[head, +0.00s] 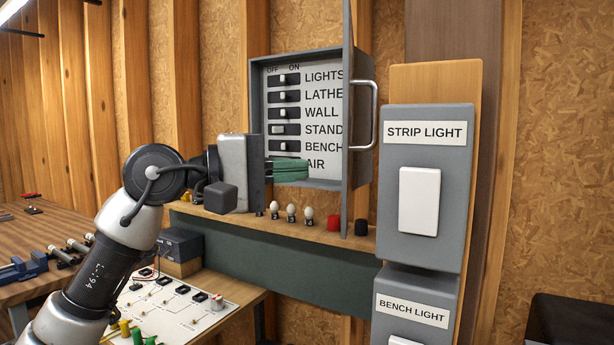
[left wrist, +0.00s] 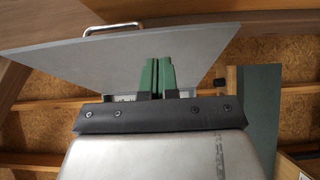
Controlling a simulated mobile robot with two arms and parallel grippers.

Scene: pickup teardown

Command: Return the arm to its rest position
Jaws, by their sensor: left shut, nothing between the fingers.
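My left gripper (head: 290,169) is shut and empty, its green fingers together in front of the lower part of the open breaker panel (head: 323,172). The fingers cover the switch of the AIR row. In the left wrist view the shut green fingers (left wrist: 158,76) point at the panel's grey door (left wrist: 150,50), which has a metal handle. I cannot tell whether they touch the panel. My left arm (head: 95,265) reaches up from the lower left. My right gripper is not in view.
The panel door (head: 347,120) stands open, edge-on, right of the gripper. Below it a shelf (head: 300,228) holds small bulbs, a red knob (head: 333,223) and a dark one. A strip light switch (head: 419,200) is at right. A workbench (head: 40,225) stands at left.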

